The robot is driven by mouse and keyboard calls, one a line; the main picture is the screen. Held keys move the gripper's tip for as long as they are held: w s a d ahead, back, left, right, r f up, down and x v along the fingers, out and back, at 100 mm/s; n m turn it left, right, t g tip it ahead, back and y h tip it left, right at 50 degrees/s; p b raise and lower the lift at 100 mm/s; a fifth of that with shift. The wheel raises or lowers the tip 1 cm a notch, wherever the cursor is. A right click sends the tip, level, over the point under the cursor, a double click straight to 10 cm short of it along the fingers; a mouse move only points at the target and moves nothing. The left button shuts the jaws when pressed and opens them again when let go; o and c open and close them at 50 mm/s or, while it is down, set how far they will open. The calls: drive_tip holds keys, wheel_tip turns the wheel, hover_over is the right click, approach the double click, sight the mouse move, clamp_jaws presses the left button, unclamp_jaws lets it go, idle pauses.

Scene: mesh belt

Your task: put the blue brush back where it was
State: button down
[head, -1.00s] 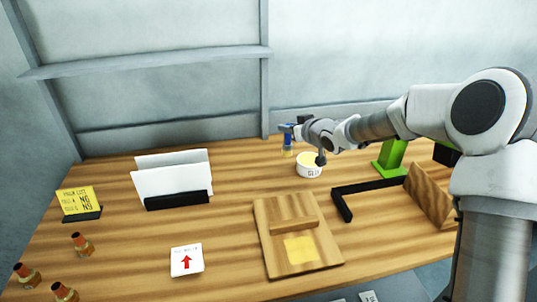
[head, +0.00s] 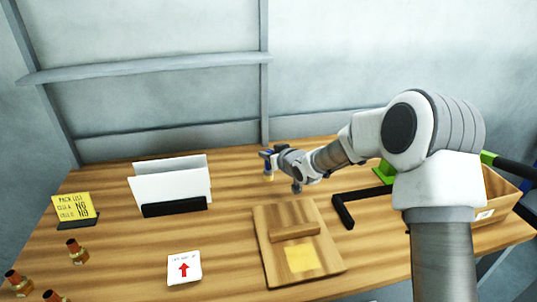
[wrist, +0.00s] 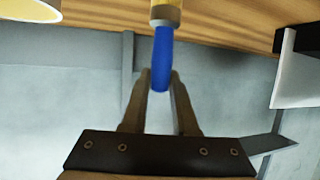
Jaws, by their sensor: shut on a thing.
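The blue brush (head: 268,164) is upright with its blue handle up, over the back of the wooden table (head: 235,215). My gripper (wrist: 160,82) is shut on the blue handle (wrist: 161,58), which sits between the two fingers in the wrist view. The brush's pale yellow lower part (wrist: 166,13) points toward the tabletop. I cannot tell whether its tip touches the wood. A white pot (wrist: 28,10) with yellow inside shows at the top left corner of the wrist view. In the head view my wrist and arm hide it.
A black rack (head: 174,209) with white sheets stands left of the brush. A wooden board (head: 262,245) with a yellow patch lies in front. A black angled bar (head: 343,212), a green stand (head: 384,172) and a wooden box (head: 497,205) are at right. Bare wood lies between rack and brush.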

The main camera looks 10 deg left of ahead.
drive_tip(key=shift+f, duration=0.15)
drive_tip(key=c, duration=0.7)
unclamp_jaws()
